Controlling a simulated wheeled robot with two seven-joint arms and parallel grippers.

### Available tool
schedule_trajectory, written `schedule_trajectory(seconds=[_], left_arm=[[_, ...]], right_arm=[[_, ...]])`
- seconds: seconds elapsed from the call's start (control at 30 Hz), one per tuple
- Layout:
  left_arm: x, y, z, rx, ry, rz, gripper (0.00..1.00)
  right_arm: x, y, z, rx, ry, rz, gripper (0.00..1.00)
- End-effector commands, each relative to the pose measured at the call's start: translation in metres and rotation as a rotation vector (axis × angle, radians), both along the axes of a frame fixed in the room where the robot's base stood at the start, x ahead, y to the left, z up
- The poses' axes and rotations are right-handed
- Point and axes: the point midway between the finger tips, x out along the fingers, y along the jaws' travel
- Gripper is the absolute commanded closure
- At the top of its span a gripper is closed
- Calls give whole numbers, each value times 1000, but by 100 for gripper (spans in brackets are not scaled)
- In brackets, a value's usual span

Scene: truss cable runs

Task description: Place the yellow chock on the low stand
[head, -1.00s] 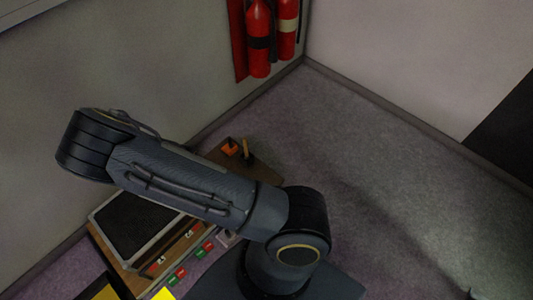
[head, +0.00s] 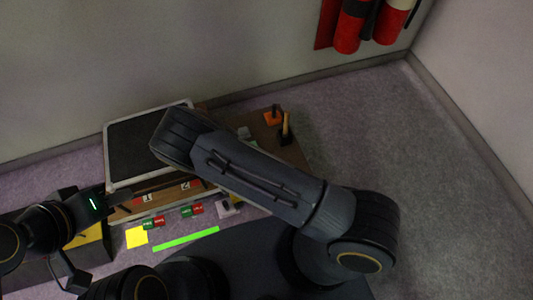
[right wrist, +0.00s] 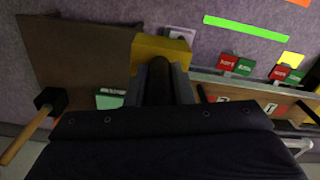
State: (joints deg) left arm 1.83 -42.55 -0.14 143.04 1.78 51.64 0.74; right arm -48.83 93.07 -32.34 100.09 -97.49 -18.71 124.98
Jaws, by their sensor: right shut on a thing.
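The yellow chock (right wrist: 148,45) shows in the right wrist view between the fingertips of my right gripper (right wrist: 160,70), which is shut on it.
A black-topped tray (head: 145,145) stands by the wall. A hammer-like tool (head: 286,125) and an orange piece (head: 272,118) are on the brown platform. Red and green blocks (head: 191,210) line the front. A yellow patch (head: 137,237) and green strip (head: 186,239) lie on the floor.

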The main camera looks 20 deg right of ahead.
Motion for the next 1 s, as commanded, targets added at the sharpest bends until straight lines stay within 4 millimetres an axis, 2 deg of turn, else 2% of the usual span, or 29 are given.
schedule_trajectory(seconds=[0.03,0.17,0.5,0.6,0.73,1.0], left_arm=[[0,0,-6,0,-1,0,64],[0,0,-14,0,-1,0,64],[0,0,-45,0,-1,0,64],[0,0,-54,0,0,0,64],[0,0,-60,0,0,0,64],[0,0,-66,0,0,0,64]], right_arm=[[-1,2,-9,-1,-1,5,100],[5,-6,-19,0,-1,3,100],[49,-75,-55,0,-1,1,100],[57,-87,-76,0,0,3,100],[65,-99,-92,0,0,5,100],[72,-110,-106,0,0,7,100]])
